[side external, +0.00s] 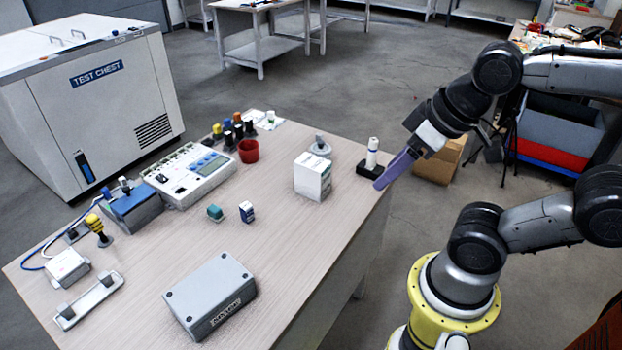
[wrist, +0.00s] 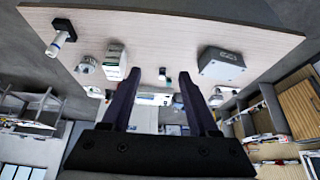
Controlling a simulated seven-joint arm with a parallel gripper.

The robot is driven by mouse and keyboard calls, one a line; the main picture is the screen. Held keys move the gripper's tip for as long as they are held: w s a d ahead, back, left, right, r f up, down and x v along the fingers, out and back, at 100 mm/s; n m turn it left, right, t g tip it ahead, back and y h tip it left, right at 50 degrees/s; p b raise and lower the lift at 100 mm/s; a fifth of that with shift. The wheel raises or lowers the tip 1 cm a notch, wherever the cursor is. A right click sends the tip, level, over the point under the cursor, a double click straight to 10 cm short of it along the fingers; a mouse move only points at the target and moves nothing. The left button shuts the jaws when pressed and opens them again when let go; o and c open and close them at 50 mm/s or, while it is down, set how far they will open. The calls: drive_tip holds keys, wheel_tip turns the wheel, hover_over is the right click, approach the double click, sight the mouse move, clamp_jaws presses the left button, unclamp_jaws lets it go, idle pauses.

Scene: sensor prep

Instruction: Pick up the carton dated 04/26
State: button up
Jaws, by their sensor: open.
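A white carton (side external: 312,176) stands upright on the table, right of the middle; it also shows in the wrist view (wrist: 115,60). A small blue-and-white box (side external: 247,212) stands nearer the table's middle, beside a small teal block (side external: 215,212). The date 04/26 is not readable on any of them. My gripper (side external: 381,183) is at the table's right edge, apart from the white carton and to its right. In the wrist view my gripper's (wrist: 159,72) two dark purple fingers are spread, with nothing held between them.
A white bottle on a black base (side external: 371,161) is close to my gripper. A grey lidded knob-like object (side external: 320,147) stands behind the carton. A grey box (side external: 210,296) is at the front, a red cup (side external: 248,151) and a meter (side external: 190,174) further back. The table (side external: 300,240) is clear between carton and grey box.

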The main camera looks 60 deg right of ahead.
idle(0.5)
drive_tip(key=o, duration=0.6)
